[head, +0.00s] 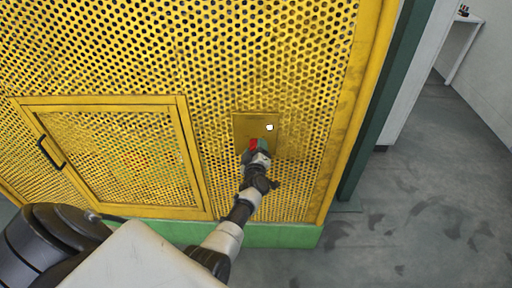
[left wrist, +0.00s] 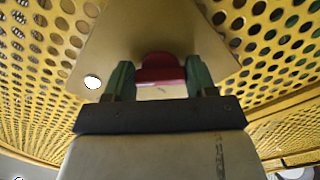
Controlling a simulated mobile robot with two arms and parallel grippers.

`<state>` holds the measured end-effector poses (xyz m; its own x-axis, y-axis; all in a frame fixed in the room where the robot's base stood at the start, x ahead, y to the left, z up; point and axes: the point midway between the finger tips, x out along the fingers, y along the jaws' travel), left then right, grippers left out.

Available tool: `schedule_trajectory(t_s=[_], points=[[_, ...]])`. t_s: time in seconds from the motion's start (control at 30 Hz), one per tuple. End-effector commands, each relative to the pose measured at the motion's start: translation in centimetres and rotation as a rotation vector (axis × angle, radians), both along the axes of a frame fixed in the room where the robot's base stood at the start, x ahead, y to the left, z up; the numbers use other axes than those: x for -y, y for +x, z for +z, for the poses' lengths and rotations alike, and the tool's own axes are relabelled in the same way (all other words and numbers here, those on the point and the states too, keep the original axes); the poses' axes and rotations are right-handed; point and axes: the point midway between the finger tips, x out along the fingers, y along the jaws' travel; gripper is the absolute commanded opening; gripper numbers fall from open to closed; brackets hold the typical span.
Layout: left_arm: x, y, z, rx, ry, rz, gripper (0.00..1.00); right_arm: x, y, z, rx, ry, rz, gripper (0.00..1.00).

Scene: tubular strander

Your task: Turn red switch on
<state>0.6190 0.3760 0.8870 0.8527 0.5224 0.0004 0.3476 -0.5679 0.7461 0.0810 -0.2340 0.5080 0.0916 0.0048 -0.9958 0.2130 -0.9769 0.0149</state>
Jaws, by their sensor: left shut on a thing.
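The red switch (head: 252,145) sits on a small yellow plate (head: 243,124) on the perforated yellow machine panel. In the left wrist view, the red switch (left wrist: 160,68) shows between the two green fingers of my left gripper (left wrist: 160,82). The fingers are closed against its two sides. In the head view, my left gripper (head: 257,150) is at the plate and hides part of the switch. I cannot tell the switch's exact position. My right gripper is in neither view.
A white round spot (head: 269,127) is on the plate, right of the switch. A yellow framed door (head: 110,101) with a black handle (head: 50,152) is to the left. A green base (head: 272,236) runs below the panel. Grey floor (head: 430,200) is clear at right.

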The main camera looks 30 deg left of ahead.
Motion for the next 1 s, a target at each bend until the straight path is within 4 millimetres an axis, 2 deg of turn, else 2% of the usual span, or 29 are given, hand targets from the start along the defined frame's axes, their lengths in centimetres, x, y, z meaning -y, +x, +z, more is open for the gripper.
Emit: schedule_trajectory(t_s=[0.7, 0.73, 0.87, 0.9, 1.0], points=[[-0.01, -0.02, -0.06, -0.039, 0.064, 0.0, 0.32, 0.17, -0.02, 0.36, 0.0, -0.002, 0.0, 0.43], [-0.01, -0.02, -0.06, -0.039, 0.064, 0.0, 0.59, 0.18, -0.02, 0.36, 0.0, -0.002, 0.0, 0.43], [-0.02, -0.03, -0.07, -0.039, 0.063, 0.0, 0.79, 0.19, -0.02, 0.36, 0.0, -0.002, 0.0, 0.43], [-0.02, -0.03, -0.07, -0.039, 0.063, 0.0, 0.81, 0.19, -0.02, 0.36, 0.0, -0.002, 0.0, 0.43], [-0.02, -0.03, -0.05, -0.038, 0.062, 0.0, 0.81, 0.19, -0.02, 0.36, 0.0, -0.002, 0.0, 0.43]])
